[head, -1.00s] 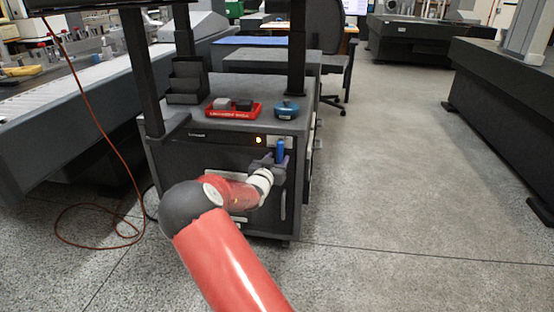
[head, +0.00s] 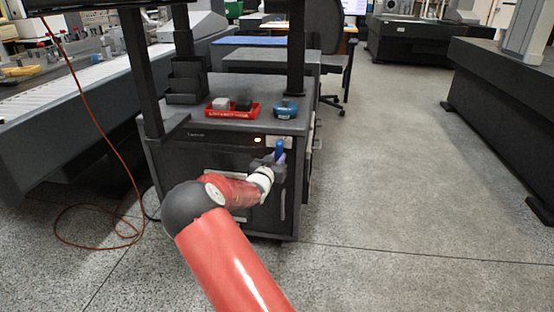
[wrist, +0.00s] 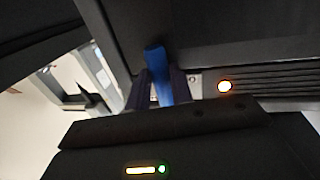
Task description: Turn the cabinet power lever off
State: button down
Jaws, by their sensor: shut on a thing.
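The cabinet power lever (head: 279,147) is blue and sits at the upper right of the dark cabinet's front. It points up with a slight tilt in the head view. In the wrist view the blue lever (wrist: 160,75) stands between the two dark fingers. My gripper (head: 276,158) is shut on the lever. It also shows in the wrist view (wrist: 161,88). The lever's lower part is hidden by my gripper. A small lamp (head: 257,140) on the cabinet front, left of the lever, glows orange; it also shows in the wrist view (wrist: 224,86).
On the cabinet top (head: 225,127) are a red tray (head: 233,114) with small blocks and a blue round object (head: 286,109). An orange cable (head: 107,150) hangs at left and loops on the floor. The floor (head: 390,190) to the right is clear.

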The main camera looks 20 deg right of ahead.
jog(key=shift+d, duration=0.1)
jog(key=n, duration=0.2)
jog(key=d+n+b, duration=0.1)
jog(key=n, duration=0.1)
jog(key=s+n, duration=0.1)
jog(key=shift+d+n+t+b, duration=0.25)
jog(key=shift+n+t+b, duration=0.05)
jog(key=shift+n+t, duration=0.1)
jog(key=n, duration=0.2)
jog(key=d+n+t+b, duration=0.1)
jog(key=n, duration=0.1)
jog(key=s+r+n, duration=0.1)
jog(key=n, duration=0.1)
jog(key=shift+d+r+t+b, duration=0.1)
jog(key=shift+d+t+b, duration=0.05)
jog(key=shift+t+b, duration=0.15)
jog(key=n, duration=0.2)
jog(key=r+n+t+b, duration=0.1)
jog(key=n, duration=0.1)
jog(key=shift+s+d+r+y, duration=0.1)
jog(key=shift+s+d+y, duration=0.1)
jog(key=shift+d+y, duration=0.1)
jog(key=shift+s+d+r+n+t+y+b, duration=0.1)
jog(key=shift+r+n+t+y+b, duration=0.15)
jog(key=shift+n, duration=0.85)
jog(key=shift+r+n+t+y+b, duration=0.15)
jog(key=shift+r+n+y, duration=0.15)
jog(key=shift+n, duration=0.8)
jog(key=shift+r, duration=0.15)
